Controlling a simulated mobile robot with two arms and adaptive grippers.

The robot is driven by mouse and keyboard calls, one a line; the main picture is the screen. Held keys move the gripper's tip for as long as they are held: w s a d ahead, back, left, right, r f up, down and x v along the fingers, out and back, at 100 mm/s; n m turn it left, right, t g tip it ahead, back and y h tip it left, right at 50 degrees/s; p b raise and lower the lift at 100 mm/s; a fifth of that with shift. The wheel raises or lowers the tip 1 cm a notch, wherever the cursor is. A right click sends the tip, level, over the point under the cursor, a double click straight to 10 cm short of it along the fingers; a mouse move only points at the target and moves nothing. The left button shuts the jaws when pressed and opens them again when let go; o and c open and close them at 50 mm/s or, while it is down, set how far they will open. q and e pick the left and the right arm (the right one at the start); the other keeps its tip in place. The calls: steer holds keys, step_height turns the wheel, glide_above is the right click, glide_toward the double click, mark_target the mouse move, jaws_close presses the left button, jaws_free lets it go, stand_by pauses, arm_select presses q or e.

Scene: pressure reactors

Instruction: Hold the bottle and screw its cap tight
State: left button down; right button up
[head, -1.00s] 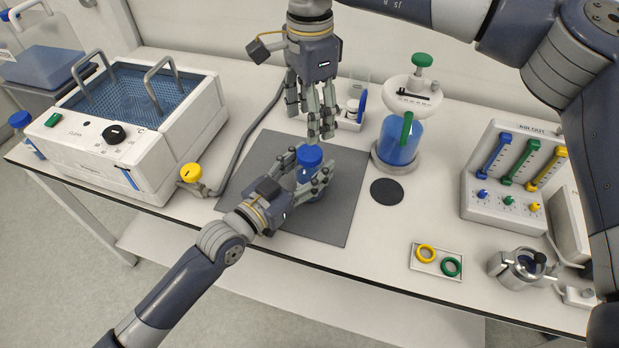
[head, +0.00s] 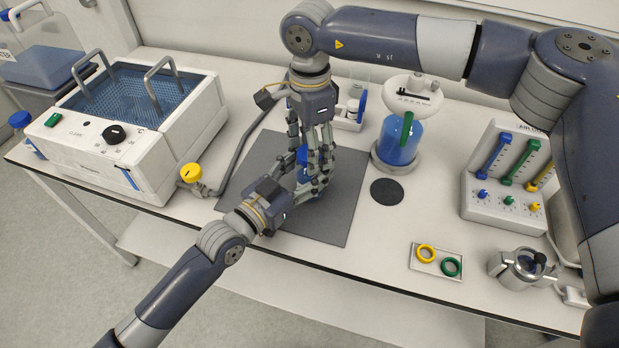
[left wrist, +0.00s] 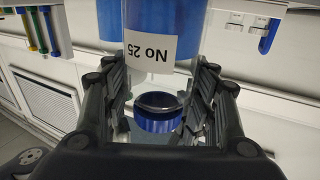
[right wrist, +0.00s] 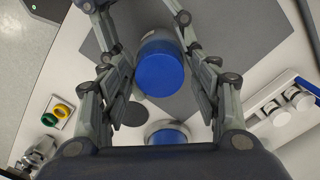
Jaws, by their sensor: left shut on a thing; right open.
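The bottle stands upright on the dark grey mat (head: 345,215), mostly hidden by fingers. Its blue cap (head: 302,156) shows partly in the head view and clearly in the right wrist view (right wrist: 160,68). My left gripper (head: 303,190) is shut around the bottle from the near left side. In the left wrist view an upside-down label reading "No 25" (left wrist: 150,45) and a blue ring-shaped part (left wrist: 158,114) show between its fingers. My right gripper (head: 312,175) points down over the bottle, its fingers open on both sides of the cap, with a visible gap in the right wrist view.
A reactor with blue liquid (head: 397,142) stands right of the mat, beside a black disc (head: 387,192). A water bath (head: 150,150) and yellow-knobbed valve (head: 191,173) stand left. A ring tray (head: 437,272), a metal vessel (head: 522,266) and a tube panel (head: 500,205) stand right.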

steer(key=shift+c, duration=0.4)
steer(key=c, duration=1)
steer(key=o, duration=1.2)
steer(key=shift+c, duration=0.2)
steer(key=shift+r, duration=2.25)
steer(key=o, duration=0.6)
steer(key=shift+c, duration=0.2)
